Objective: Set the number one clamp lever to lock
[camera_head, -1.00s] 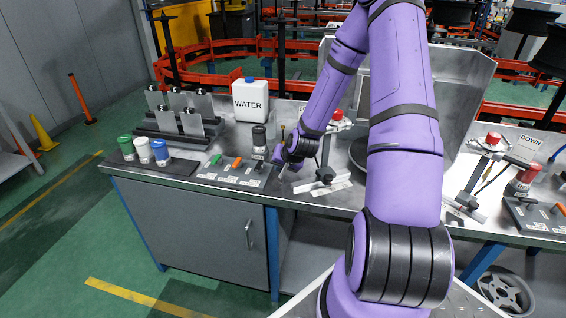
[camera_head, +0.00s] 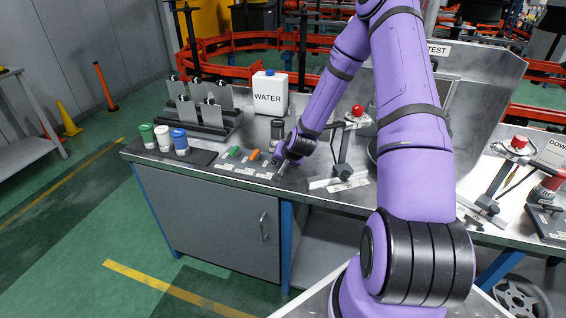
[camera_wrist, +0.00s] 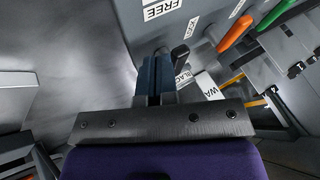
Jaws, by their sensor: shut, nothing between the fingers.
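A lever panel (camera_head: 238,172) lies at the front of the bench, with a green lever (camera_head: 234,152) and an orange lever (camera_head: 254,155). In the wrist view the orange lever (camera_wrist: 235,33) and green lever (camera_wrist: 282,13) show at upper right. A dark lever (camera_wrist: 180,52) stands right beside my fingertips; I cannot tell whether they touch. A "FREE" label (camera_wrist: 163,9) is on the panel near it. My gripper (camera_wrist: 155,75) is shut with nothing in it, pointing at the panel. In the head view my wrist hides the panel's right end. Which lever is number one cannot be read.
A white WATER jug (camera_head: 269,95) and a dark cylinder (camera_head: 277,130) stand behind the panel. Green, white and blue capped containers (camera_head: 163,139) stand at left. A stand with a red knob (camera_head: 357,112) is to the right of my wrist.

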